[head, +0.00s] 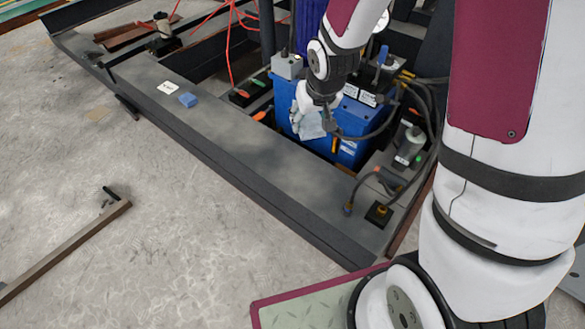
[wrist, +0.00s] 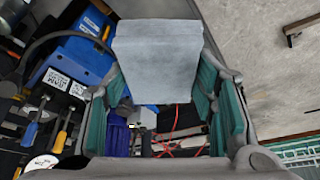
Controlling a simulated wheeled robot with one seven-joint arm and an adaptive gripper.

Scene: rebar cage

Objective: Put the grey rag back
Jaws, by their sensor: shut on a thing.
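The grey rag (head: 312,126) is a pale grey folded block in the head view. It fills the upper middle of the wrist view (wrist: 157,60), between the two fingers. My gripper (head: 306,113) is shut on it and holds it in front of the blue box with labels, above or close to the inner edge of the dark ledge. The gripper (wrist: 160,90) shows its teal-lined fingers on both sides of the rag. I cannot tell whether the rag touches anything below.
The blue box (head: 345,118) stands behind the gripper, with cables and tools to the right. A brown bar (head: 65,250) lies on the floor.

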